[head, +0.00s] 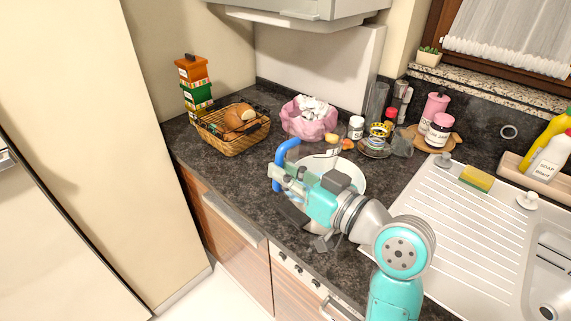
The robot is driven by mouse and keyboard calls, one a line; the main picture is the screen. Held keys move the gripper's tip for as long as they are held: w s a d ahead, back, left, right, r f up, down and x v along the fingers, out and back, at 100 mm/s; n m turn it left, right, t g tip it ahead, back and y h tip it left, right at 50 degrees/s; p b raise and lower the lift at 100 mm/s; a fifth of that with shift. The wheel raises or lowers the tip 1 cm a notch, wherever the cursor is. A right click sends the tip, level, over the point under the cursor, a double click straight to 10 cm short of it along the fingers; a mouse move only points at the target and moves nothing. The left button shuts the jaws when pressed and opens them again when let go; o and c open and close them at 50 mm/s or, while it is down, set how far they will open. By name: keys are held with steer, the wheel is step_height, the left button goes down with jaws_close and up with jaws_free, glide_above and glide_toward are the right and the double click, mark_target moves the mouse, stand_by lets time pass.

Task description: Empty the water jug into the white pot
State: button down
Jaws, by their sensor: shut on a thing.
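My gripper (284,178) is over the counter in the middle of the head view, shut on a blue handle. The blue handle (284,154) belongs to what appears to be the water jug; its clear body is hard to make out against the counter and pot. The white pot (352,168) stands on the dark counter, behind and beneath my gripper and wrist, which hide much of it. I cannot tell whether water is in the jug or the pot, or how far the jug is tilted.
A wicker basket (234,142) of bread and stacked boxes (194,84) stand at the back left. A pink bag (301,124), a white-capped jar (355,127) and several small items line the back. The sink drainer (450,230) is at right. Counter left of my gripper is clear.

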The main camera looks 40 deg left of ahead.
steer(key=shift+w+f+n, duration=0.2)
steer(key=shift+f+n, duration=0.3)
steer(key=shift+f, duration=0.1)
steer(key=shift+w+f+n, duration=0.15)
steer(key=shift+f+n, duration=0.35)
steer(key=shift+f, duration=0.05)
steer(key=shift+r, duration=0.15)
step_height(320, 180, up, 4)
steer(key=shift+f, duration=0.15)
steer(key=shift+w, duration=0.1)
stand_by(0.7)
